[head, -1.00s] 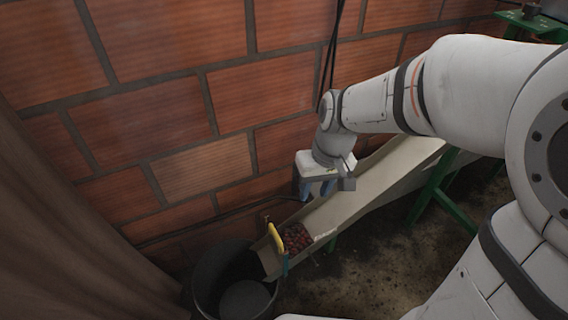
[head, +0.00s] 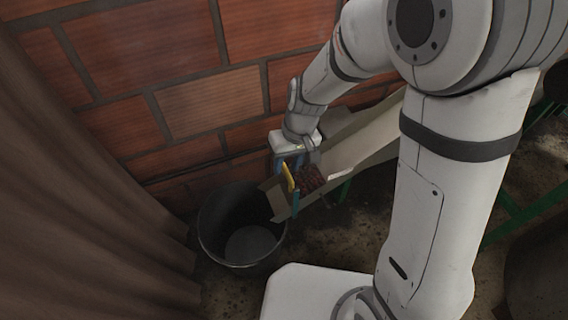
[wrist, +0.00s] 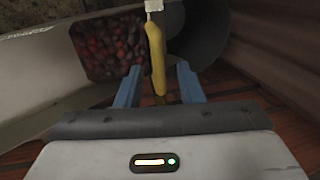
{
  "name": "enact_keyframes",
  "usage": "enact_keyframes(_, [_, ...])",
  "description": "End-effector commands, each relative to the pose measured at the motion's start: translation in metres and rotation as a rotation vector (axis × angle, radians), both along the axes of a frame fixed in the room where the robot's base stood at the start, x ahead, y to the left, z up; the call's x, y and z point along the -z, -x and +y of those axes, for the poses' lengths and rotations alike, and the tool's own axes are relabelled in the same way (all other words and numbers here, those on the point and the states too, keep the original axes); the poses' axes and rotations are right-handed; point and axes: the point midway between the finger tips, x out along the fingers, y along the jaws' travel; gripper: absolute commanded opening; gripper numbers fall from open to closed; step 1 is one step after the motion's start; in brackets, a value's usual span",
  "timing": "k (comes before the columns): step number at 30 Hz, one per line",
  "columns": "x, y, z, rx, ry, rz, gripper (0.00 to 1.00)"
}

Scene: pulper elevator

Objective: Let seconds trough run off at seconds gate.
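The seconds trough (head: 362,146) is a pale chute sloping down to the left along the brick wall. Dark red cherries (head: 312,179) lie in its lower end, behind the seconds gate. The gate's yellow handle (head: 289,177) stands upright near the lip; it also shows in the wrist view (wrist: 156,58). My gripper (wrist: 158,86) is open, its blue fingers on either side of the yellow handle with gaps showing. In the head view my gripper (head: 283,165) is just above and behind the gate. Its fingers partly hide there.
A dark round bucket (head: 210,240) stands on the floor under the trough's lip, with no cherries visible in it. A brown curtain (head: 90,200) hangs at the left. The brick wall (head: 190,105) is close behind the trough. Green legs (head: 510,215) stand at the right.

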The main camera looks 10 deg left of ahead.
Motion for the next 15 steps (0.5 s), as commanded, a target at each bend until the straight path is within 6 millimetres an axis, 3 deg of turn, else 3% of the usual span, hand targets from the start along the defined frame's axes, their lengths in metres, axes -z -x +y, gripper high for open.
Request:
enact_keyframes(8, [0.0011, 0.0002, 0.0000, 0.000, 0.000, 0.000, 0.34])
enact_keyframes(15, [0.0011, 0.0001, -0.0003, 0.001, 0.000, 0.000, 0.14])
